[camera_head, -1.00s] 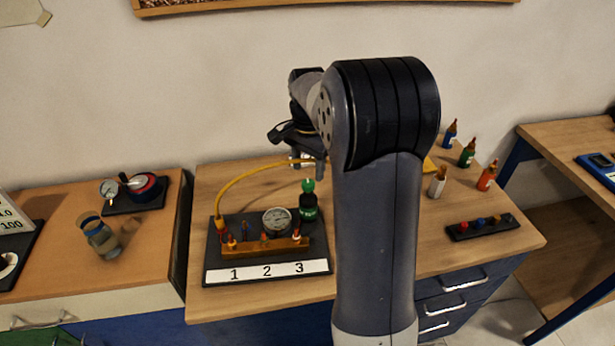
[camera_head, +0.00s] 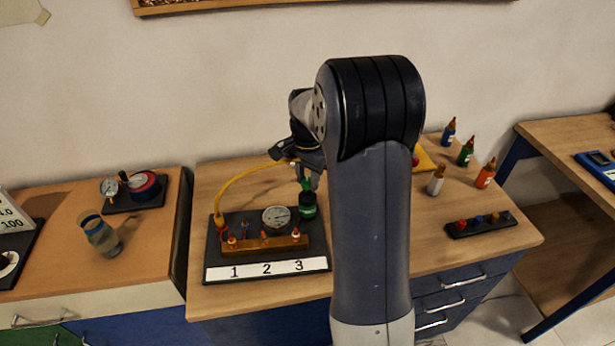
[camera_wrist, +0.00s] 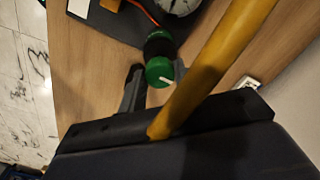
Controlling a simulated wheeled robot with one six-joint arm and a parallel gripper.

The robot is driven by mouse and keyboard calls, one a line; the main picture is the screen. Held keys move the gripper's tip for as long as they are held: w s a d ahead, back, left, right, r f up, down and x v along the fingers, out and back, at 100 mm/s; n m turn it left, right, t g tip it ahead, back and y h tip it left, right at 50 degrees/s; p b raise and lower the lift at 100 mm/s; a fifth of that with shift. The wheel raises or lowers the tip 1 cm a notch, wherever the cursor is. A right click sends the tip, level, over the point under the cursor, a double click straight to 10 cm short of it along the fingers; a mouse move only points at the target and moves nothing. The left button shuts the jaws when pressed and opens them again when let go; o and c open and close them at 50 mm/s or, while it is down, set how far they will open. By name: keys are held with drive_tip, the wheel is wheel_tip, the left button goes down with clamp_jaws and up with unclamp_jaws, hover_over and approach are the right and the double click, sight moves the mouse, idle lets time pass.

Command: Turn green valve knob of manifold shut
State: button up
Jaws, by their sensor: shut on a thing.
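The manifold (camera_head: 215,262) is a dark board with an orange bar (camera_head: 265,245), a round gauge (camera_head: 276,219) and a strip numbered 1, 2, 3. At its back right corner stands a dark green cylinder (camera_head: 308,207) topped by the green valve knob (camera_head: 304,185). In the wrist view the knob (camera_wrist: 160,70) shows a white pointer mark. My gripper (camera_head: 307,181) is down at the knob from above and is shut on it.
The yellow hose (camera_head: 238,180) arches from the manifold's left side up past my gripper. Several small bottles (camera_head: 466,152) and a dark strip with coloured knobs (camera_head: 481,225) stand at the right. A glass jar (camera_head: 101,236) is on the left bench. The front right tabletop is bare.

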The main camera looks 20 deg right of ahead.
drive_tip(key=c, duration=0.3)
drive_tip(key=shift+c, duration=0.2)
drive_tip(key=shift+m, duration=0.4)
drive_tip(key=m, duration=0.2)
drive_tip(key=shift+m, duration=0.4)
drive_tip(key=m, duration=0.4)
drive_tip(key=shift+m, duration=0.3)
drive_tip(key=m, duration=0.4)
drive_tip(key=shift+m, duration=0.3)
drive_tip(key=m, duration=0.5)
